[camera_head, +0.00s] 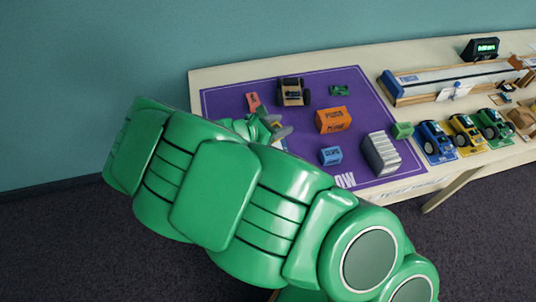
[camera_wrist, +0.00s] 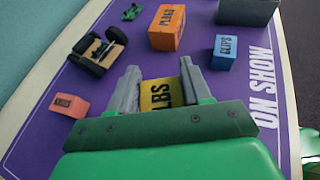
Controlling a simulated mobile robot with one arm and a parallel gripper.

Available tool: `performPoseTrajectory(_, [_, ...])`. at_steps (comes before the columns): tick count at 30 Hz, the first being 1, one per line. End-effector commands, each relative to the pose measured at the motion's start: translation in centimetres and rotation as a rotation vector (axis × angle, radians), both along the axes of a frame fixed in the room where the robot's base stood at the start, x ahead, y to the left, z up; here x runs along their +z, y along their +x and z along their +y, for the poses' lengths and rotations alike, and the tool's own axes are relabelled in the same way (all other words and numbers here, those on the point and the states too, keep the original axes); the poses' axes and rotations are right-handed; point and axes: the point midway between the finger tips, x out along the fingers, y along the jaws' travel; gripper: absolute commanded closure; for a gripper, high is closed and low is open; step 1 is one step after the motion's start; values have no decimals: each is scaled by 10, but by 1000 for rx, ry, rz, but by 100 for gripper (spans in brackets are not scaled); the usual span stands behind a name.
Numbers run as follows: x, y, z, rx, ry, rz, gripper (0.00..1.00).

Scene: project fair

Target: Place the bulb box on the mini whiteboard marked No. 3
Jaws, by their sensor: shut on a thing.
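My gripper (camera_wrist: 158,66) is shut on a yellow box (camera_wrist: 161,95) whose visible dark letters end in "LBS", the bulb box. It sits between the two grey fingers, and its lower part is hidden by the gripper body. In the head view my gripper (camera_head: 275,127) is over the left part of the purple mat (camera_head: 222,101), and my green arm hides much of it. I cannot tell whether the box touches the mat. I cannot make out a mini whiteboard marked No. 3 in either view.
On the mat are an orange box (camera_head: 333,120), a blue box (camera_head: 331,155), a small red box (camera_wrist: 69,105), a wheeled wooden cart (camera_head: 292,92) and a grey ribbed block (camera_head: 381,153). Right of it stand model vehicles (camera_head: 434,140) and a long track (camera_head: 450,82).

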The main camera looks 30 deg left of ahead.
Motion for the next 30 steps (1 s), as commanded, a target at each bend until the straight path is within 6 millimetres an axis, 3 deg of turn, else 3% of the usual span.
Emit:
performPoseTrajectory(8, [-5, -15, 7, 20, -1, -1, 82])
performPoseTrajectory(18, [-39, -14, 7, 21, -4, -1, 82])
performPoseTrajectory(30, [-67, -14, 6, 19, -4, 1, 82])
